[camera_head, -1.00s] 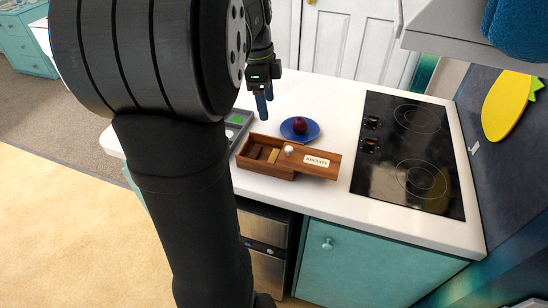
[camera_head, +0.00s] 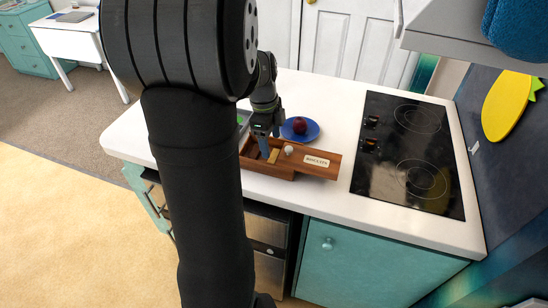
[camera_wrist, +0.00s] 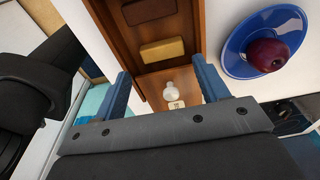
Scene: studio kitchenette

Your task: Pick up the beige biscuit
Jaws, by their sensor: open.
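The beige biscuit (camera_head: 273,156) lies in the open part of a wooden biscuit box (camera_head: 286,173) on the white counter. In the wrist view the beige biscuit (camera_wrist: 162,48) is a small tan block across the box, ahead of and between the lines of my two blue fingers. My gripper (camera_head: 264,148) is open and empty, over the open part of the box. In the wrist view my gripper (camera_wrist: 161,68) has its fingers wide apart. A darker brown biscuit (camera_wrist: 145,9) lies beyond the beige one. The fingers' height above the biscuit is hard to tell.
The sliding lid (camera_head: 318,162), labelled BISCUITS, extends right, with a pale round knob (camera_head: 289,150). A blue plate (camera_head: 313,133) with a dark red fruit (camera_head: 299,125) stands behind the box. A black hob (camera_head: 408,155) is at right. My arm hides the counter's left part.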

